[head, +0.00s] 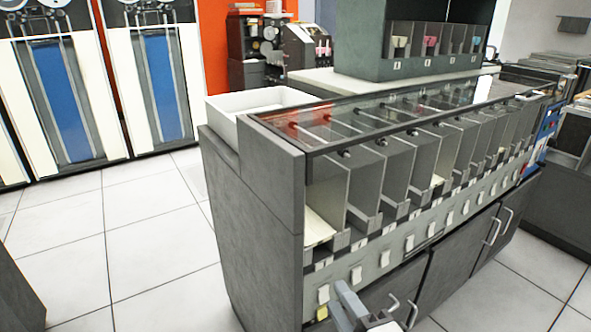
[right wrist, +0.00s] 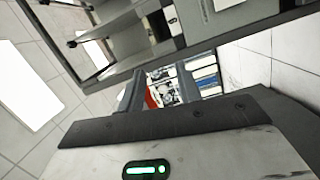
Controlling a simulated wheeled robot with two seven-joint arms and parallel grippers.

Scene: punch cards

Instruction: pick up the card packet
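A cream card packet (head: 318,228) lies in the leftmost pocket of the long grey card sorter (head: 270,165) in the head view. A smaller pale card edge (head: 437,180) shows in a pocket farther along. My right gripper (head: 342,304) is at the bottom of the head view, in front of the sorter's lower front, below and apart from the packet. It looks open with nothing between its fingers; the right wrist view also shows its fingers (right wrist: 168,88) spread. I cannot make out the packet in the wrist view. My left gripper is not in view.
A white open tray (head: 262,102) sits on the sorter's left end. A glass top (head: 400,105) covers the pockets. A dark rack (head: 420,67) with several numbered slots holding coloured cards stands behind. Tape cabinets (head: 110,75) line the left wall. The tiled floor (head: 150,230) at left is clear.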

